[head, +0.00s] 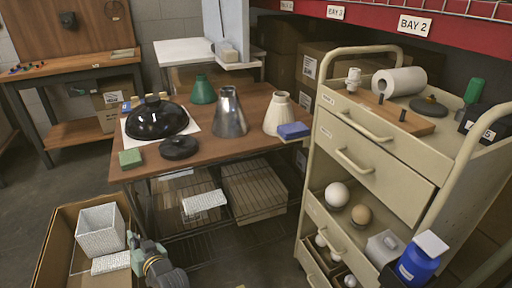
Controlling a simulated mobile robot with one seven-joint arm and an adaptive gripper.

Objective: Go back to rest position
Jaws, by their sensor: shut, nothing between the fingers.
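One part of my own arm, grey with greenish caps, shows at the bottom edge beside the cardboard box. My gripper is not visible in the head view. The wooden table holds a glossy black dome shade (157,118) on a white sheet, a flat black disc (179,148), a green cone (203,90), a metal cone (230,113) and a cream cone (278,114). A blue block (293,130) and a green block (131,158) lie near the table's edges.
A cream drawer cart (375,150) stands at right, bearing a white roll (399,82) and a wooden board (376,108). A blue container (417,263) is low on it. The cardboard box (58,240) at lower left holds white patterned pieces. A workbench (75,66) stands behind.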

